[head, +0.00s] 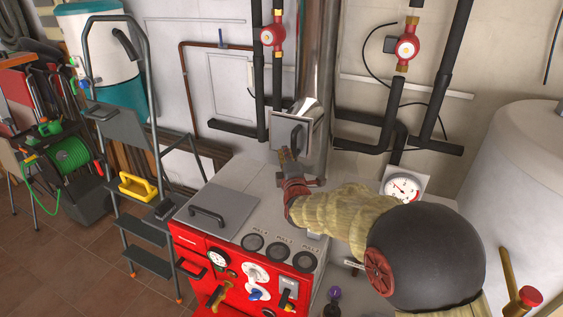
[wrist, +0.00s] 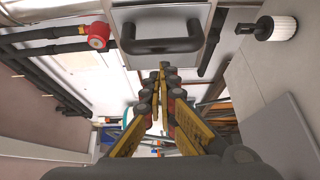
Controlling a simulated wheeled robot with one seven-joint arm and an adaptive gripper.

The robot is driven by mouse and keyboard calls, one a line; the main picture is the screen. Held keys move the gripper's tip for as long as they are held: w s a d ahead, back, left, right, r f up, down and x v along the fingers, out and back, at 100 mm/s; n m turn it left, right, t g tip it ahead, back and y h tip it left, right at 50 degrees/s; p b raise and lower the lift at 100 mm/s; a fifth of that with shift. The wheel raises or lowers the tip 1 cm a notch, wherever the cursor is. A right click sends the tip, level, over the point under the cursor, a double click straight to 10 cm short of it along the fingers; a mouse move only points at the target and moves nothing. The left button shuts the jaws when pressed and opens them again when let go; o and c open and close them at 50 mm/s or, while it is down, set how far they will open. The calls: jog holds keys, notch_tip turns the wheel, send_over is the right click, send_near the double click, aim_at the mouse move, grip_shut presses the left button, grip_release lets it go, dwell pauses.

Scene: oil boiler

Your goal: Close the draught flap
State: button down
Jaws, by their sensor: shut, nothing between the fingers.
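The draught flap (head: 280,128) is a small grey plate with a dark bar handle (head: 297,135), beside the shiny flue pipe above the back of the boiler. In the wrist view the flap (wrist: 180,14) fills the top middle, and its black U-shaped handle (wrist: 162,46) faces me. My gripper (head: 286,152) is just in front of the flap, near the handle's lower end. Its fingers (wrist: 163,70) are together and empty, close to the handle; I cannot tell whether they touch it. How far the flap stands open is not clear.
The red boiler (head: 240,270) has a grey top with a handled lid (head: 225,208). Black pipes with red pumps (head: 406,48) run along the back wall. A stepladder (head: 135,150) stands at the left, and a white tank (head: 520,160) at the right.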

jog(key=shift+w+d, duration=0.3)
jog(key=shift+w, duration=0.2)
jog(key=shift+w+d+b, duration=0.4)
jog(key=shift+w+b, duration=0.05)
jog(key=shift+s, duration=0.1)
